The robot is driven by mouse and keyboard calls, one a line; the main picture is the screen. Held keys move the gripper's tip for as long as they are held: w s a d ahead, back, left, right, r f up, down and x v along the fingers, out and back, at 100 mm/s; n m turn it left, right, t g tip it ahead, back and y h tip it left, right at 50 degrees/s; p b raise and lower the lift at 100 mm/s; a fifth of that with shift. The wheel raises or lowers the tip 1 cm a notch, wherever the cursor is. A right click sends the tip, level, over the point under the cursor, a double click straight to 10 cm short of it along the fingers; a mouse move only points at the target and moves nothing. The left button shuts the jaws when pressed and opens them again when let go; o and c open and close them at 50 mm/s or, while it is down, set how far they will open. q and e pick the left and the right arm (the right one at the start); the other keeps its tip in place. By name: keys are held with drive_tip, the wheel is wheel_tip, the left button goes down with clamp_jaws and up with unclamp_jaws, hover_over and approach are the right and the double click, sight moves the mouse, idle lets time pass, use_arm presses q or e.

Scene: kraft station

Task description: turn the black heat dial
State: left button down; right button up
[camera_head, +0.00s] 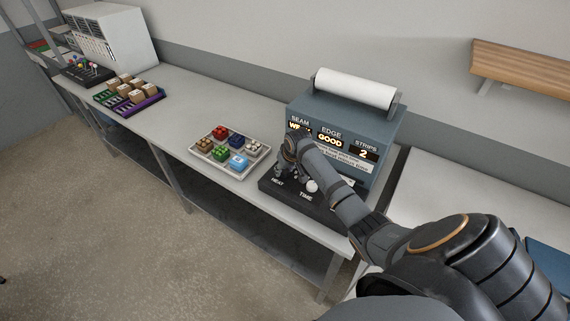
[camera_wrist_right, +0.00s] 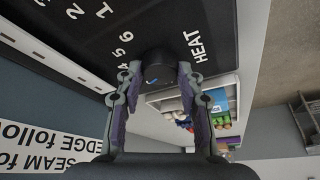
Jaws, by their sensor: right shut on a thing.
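The black heat dial (camera_wrist_right: 160,68) sits on a black panel (camera_wrist_right: 215,22) beside the white word HEAT and a ring of numbers. In the right wrist view, my right gripper (camera_wrist_right: 158,76) has its two fingers on either side of the dial, shut on it. A small blue mark shows on the dial. In the head view, my right gripper (camera_head: 284,172) is at the panel of the blue-grey machine (camera_head: 385,135), above the HEAT label, and hides the dial there. My left gripper is in neither view.
A white roll (camera_head: 354,89) lies on top of the machine. Its displays partly read GOOD and 2. A tray of coloured items (camera_head: 213,161) stands left of the machine on the bench (camera_head: 165,115). Further left are a purple tray with boxes (camera_head: 128,106) and a white cabinet (camera_head: 118,33).

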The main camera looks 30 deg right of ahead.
drive_tip(key=shift+m+h+p, duration=0.3)
drive_tip(key=shift+m+p, duration=0.3)
drive_tip(key=shift+m, duration=0.2)
drive_tip(key=o, duration=1.2)
drive_tip(key=shift+c, duration=0.2)
drive_tip(key=shift+r, duration=0.25)
drive_tip(key=v, duration=1.1)
drive_tip(key=shift+r, duration=0.25)
drive_tip(key=shift+s+a, duration=0.1)
drive_tip(key=shift+s, duration=0.05)
